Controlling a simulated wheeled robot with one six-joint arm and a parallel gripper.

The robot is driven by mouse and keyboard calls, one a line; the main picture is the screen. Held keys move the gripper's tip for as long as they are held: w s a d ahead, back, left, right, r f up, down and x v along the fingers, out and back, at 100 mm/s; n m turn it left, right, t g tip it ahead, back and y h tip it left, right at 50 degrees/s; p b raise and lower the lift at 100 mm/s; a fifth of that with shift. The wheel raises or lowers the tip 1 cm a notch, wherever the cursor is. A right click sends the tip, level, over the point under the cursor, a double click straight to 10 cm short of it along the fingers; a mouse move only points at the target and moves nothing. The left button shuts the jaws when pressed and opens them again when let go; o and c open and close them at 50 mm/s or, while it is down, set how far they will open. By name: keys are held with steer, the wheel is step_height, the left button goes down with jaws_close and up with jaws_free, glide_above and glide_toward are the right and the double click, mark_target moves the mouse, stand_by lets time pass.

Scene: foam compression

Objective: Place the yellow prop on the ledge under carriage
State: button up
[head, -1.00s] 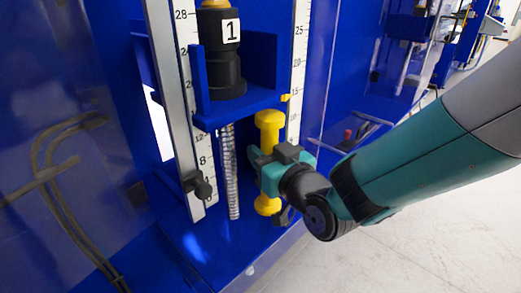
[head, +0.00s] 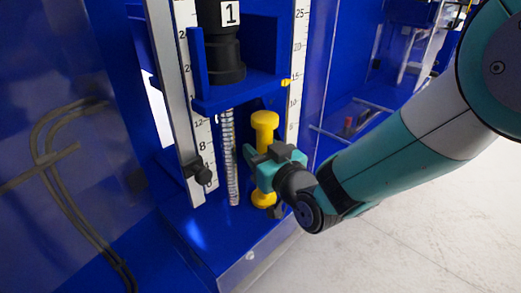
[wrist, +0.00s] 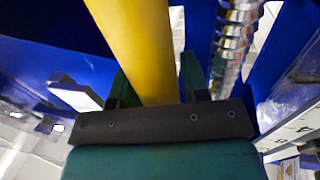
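The yellow prop (head: 265,120) stands about upright at the right front of the blue lower ledge (head: 195,222), below the blue carriage (head: 235,95). Blue shows between its upper end and the carriage's edge. My gripper (head: 262,166) is around the prop's middle and looks shut on it. In the wrist view, the prop's yellow shaft (wrist: 135,45) passes between the two fingers, close to both. My gripper hides part of the prop's lower half. I cannot tell whether its bottom end touches the ledge.
A metal spring (head: 229,160) stands just left of the prop. A dark weight (head: 222,60) marked 1 sits on the carriage. A black knob (head: 197,170) is on the left rail, and ruled scales flank the carriage. Pale floor lies open at right.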

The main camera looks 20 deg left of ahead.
steer(key=shift+r, duration=0.2)
steer(key=shift+s+d+f, duration=0.15)
steer(key=shift+d, duration=0.1)
steer(key=b+v, duration=0.8)
steer(key=v, duration=0.3)
steer(key=shift+s, duration=0.15)
steer(key=shift+d, duration=0.15)
